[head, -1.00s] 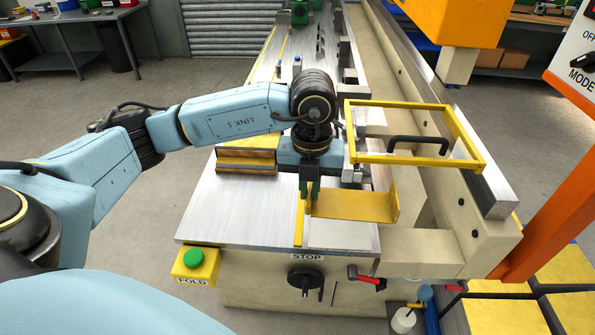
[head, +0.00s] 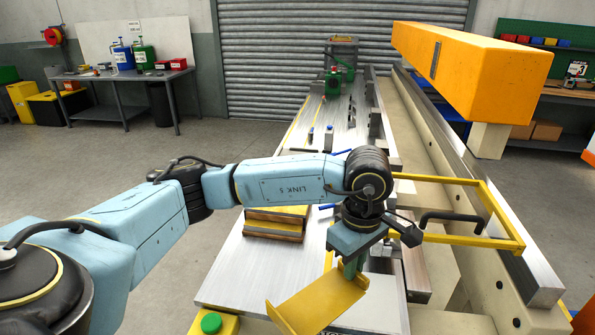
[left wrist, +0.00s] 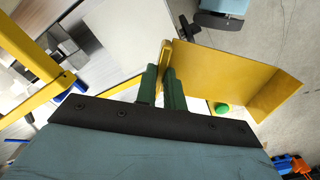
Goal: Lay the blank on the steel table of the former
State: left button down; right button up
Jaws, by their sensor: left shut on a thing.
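In the left wrist view, the green fingers (left wrist: 165,85) pinch the edge of the blank (left wrist: 235,70), which extends to the right. The table front beneath it is partly hidden. My right gripper is not in view.
A stack of yellow-topped blocks (head: 275,222) sits on the table left of my gripper. A green button (head: 211,323) is at the front left corner. An orange beam (head: 470,70) hangs above.

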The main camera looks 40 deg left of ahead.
aim_at(252, 280)
jog(key=k, duration=0.3)
jog(key=u, duration=1.25)
jog(key=i, duration=1)
jog(key=u, duration=0.4)
